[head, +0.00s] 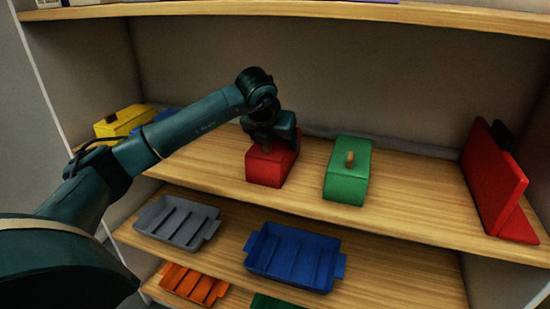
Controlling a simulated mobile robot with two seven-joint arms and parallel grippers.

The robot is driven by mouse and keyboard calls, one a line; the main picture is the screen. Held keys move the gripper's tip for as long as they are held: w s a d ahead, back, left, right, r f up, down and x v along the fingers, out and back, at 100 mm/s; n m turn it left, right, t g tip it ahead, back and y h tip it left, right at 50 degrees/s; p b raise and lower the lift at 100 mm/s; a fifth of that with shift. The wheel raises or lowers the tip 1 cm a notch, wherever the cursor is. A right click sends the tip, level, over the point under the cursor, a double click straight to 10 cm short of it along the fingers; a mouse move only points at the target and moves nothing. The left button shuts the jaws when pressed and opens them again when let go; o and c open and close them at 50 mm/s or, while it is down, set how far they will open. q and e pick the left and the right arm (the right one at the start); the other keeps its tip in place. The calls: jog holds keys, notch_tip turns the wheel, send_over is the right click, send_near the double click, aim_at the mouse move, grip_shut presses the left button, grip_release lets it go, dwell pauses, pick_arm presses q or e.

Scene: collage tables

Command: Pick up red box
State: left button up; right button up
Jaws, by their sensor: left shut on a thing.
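The red box (265,171) stands on the wooden shelf near the middle of the head view. My left arm reaches in from the left, and its gripper (268,147) comes down on the top of the red box. The gripper is shut on the box at its top; the fingertips and the part they grasp are mostly hidden by the gripper body. The box looks to be on or very close to the shelf; I cannot tell if there is a gap below it. My right gripper is not in view.
A green box (347,178) with a wooden knob stands just right of the red box. A red panel-like object (492,185) leans at the far right. A yellow box (122,121) is behind my arm. Grey (177,222), blue (293,256) and orange trays (192,284) lie on lower shelves.

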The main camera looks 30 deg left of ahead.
pick_arm(q)
jog(key=c, duration=0.6)
jog(key=shift+r, duration=0.2)
